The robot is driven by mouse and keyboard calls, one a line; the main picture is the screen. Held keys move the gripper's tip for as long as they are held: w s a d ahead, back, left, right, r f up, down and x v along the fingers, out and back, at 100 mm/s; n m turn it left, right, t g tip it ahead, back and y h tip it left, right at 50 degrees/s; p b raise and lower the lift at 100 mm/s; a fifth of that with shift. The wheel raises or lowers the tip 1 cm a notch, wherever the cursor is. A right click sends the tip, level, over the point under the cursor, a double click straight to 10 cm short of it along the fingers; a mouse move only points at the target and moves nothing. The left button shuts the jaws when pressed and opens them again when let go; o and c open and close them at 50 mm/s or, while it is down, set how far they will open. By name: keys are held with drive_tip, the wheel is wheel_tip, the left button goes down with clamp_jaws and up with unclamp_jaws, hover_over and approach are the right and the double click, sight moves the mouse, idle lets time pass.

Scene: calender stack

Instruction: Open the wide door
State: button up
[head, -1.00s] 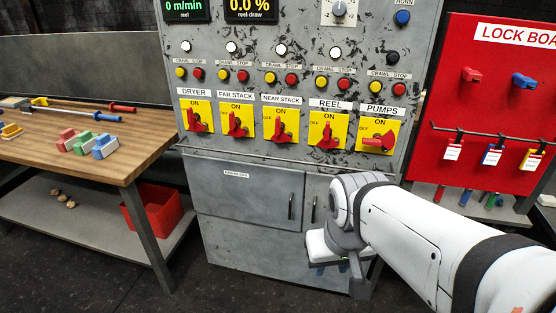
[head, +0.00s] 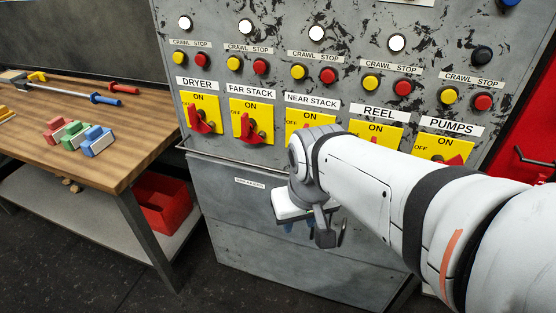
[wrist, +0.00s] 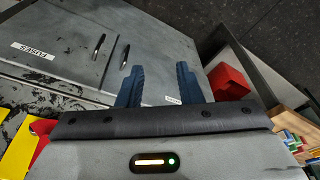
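The wide door (head: 235,215) is the grey left-hand door of the cabinet under the switch panel, with a small label (head: 250,182) on it. It looks closed. Its dark bar handle (wrist: 124,56) shows in the wrist view, left of my fingers; in the head view my gripper hides it. My gripper (head: 301,226) is in front of this door. In the wrist view my gripper (wrist: 160,66) has its two blue fingers apart, with only the door's grey face behind the gap. The fingers are beside the handle, not around it.
The narrower fuses door (wrist: 60,38) adjoins, with its own handle (wrist: 98,46). Red rotary switches, such as the dryer switch (head: 199,120), are above the doors. A wooden workbench (head: 115,165) stands left, with a red bin (head: 163,203) on its lower shelf.

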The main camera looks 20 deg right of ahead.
drive_tip(key=m+h+b, duration=0.3)
drive_tip(key=m+b, duration=0.6)
drive_tip(key=b, duration=1)
hover_over(313, 229)
drive_tip(key=s+a, duration=0.2)
wheel_tip(313, 229, down, 27)
drive_tip(key=x, duration=0.2)
drive_tip(key=b+x, duration=0.1)
drive_tip(key=x, duration=0.5)
drive_tip(key=shift+w+r+b, duration=0.15)
drive_tip(key=shift+w+b, duration=0.15)
drive_tip(key=shift+b, duration=0.05)
clamp_jaws()
